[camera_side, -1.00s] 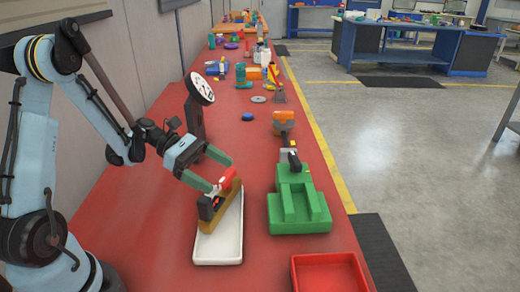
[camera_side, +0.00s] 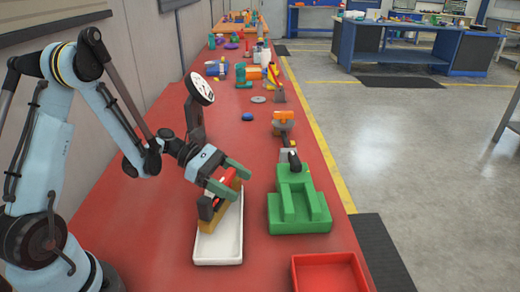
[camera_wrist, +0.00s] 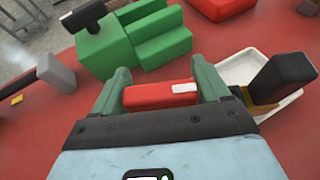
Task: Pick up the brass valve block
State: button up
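The brass valve block (camera_side: 220,213) stands in a white tray (camera_side: 218,251) in the side view. It has a black part on its near end and a red part (camera_side: 226,178) on top. My gripper (camera_side: 243,187) is over the block, fingers apart on either side of the red part. In the wrist view, the red part (camera_wrist: 160,95), with a white label, lies between my green fingers. The black part (camera_wrist: 282,80) and a little brass show to the right. Any contact with the fingers is unclear. My gripper hides part of the block.
A green stepped fixture (camera_side: 299,206) stands just right of the tray. A red bin (camera_side: 329,276) is at the near right. A dial gauge on a dark stand (camera_side: 195,120) stands behind my gripper. Several other objects line the bench farther back.

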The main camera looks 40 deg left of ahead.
jog(key=c, duration=0.8)
jog(key=shift+c, duration=0.2)
jog(key=shift+r, duration=0.1)
jog(key=shift+r, duration=0.75)
notch_tip(320, 180, up, 3)
jog(key=shift+f, duration=0.2)
jog(key=s+d+r, duration=0.2)
jog(key=d, duration=0.1)
jog(key=s+d+r, duration=0.2)
jog(key=d, duration=0.1)
jog(key=s+d+r, duration=0.2)
jog(key=d, duration=0.2)
jog(key=shift+r, duration=0.35)
